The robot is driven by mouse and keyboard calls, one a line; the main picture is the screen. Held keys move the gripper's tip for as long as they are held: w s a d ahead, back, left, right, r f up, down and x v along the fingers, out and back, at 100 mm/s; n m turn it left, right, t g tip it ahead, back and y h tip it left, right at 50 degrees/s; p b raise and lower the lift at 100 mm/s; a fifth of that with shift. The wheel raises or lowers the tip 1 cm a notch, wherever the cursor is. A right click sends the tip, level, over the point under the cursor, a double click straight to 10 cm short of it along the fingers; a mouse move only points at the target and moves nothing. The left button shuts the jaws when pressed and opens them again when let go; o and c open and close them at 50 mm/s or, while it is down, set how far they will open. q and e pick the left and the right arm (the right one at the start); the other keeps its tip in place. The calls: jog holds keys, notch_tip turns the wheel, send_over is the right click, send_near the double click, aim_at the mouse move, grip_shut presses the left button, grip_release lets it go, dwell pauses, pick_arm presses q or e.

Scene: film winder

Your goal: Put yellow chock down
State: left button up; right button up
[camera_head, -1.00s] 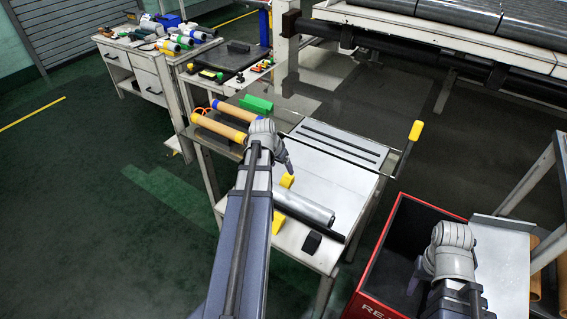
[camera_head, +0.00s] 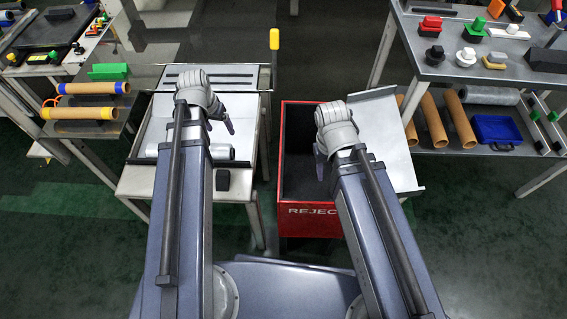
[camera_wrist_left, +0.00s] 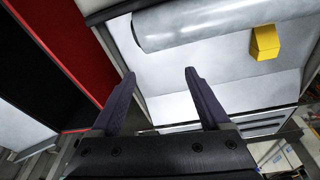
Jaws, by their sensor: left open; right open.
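A yellow chock (camera_wrist_left: 266,42) lies on the pale tabletop against the side of a silver roll (camera_wrist_left: 190,22) in the left wrist view. The roll also shows in the head view (camera_head: 221,152), partly behind my left arm, which hides the chock there. My left gripper (camera_wrist_left: 160,76) is open and empty, with its fingers apart from the chock and roll. In the head view my left gripper (camera_head: 226,120) is above the table (camera_head: 240,110). My right gripper (camera_head: 321,161) is over the red reject bin (camera_head: 310,223), and nothing shows in it.
A black block (camera_head: 222,180) sits at the table's front. Orange rolls (camera_head: 90,88) and a green block (camera_head: 108,71) lie on a shelf to the left. A grey workbench (camera_head: 450,65) with coloured knobs stands at the right. A yellow-tipped lever (camera_head: 274,40) rises behind the table.

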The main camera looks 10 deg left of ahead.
pick_arm(q)
jog(key=s+d+m+g+y, duration=0.1)
jog(key=s+d, duration=0.4)
jog(key=d, duration=0.6)
jog(key=s+d+m+g, duration=0.1)
jog(key=s+d+m, duration=0.1)
jog(key=s+d, duration=0.4)
jog(key=d, duration=0.5)
jog(key=shift+f+g+y, duration=0.15)
jog(key=shift+g+y, duration=0.25)
jog(key=shift+w+d, duration=0.1)
